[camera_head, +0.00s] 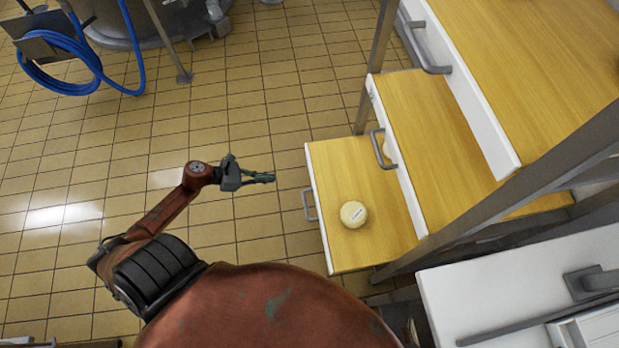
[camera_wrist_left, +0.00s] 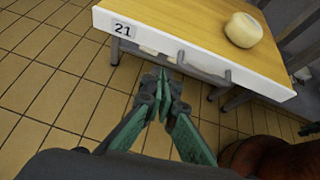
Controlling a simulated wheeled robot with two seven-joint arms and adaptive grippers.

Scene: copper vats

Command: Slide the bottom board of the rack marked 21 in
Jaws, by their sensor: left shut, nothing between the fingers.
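The bottom board (camera_head: 345,165) of the rack is a yellow wooden board with a white front edge, sticking out to the left past the boards above. Its front carries the label 21 (camera_wrist_left: 122,29) and a grey bar handle (camera_wrist_left: 203,68); the handle also shows in the head view (camera_head: 309,205). A pale round cheese (camera_head: 353,214) lies on the board; it also shows in the wrist view (camera_wrist_left: 243,30). My left gripper (camera_head: 272,177) is shut and empty, in front of the board and apart from the handle. Its fingertips (camera_wrist_left: 165,88) point towards the board's front. My right gripper is out of view.
Two higher boards, a middle one (camera_head: 430,125) and a top one (camera_head: 540,60), overhang to the right between grey metal posts (camera_head: 377,55). A white surface (camera_head: 455,290) stands at lower right. A blue hose (camera_head: 75,45) hangs at upper left. The tiled floor (camera_head: 240,120) is clear.

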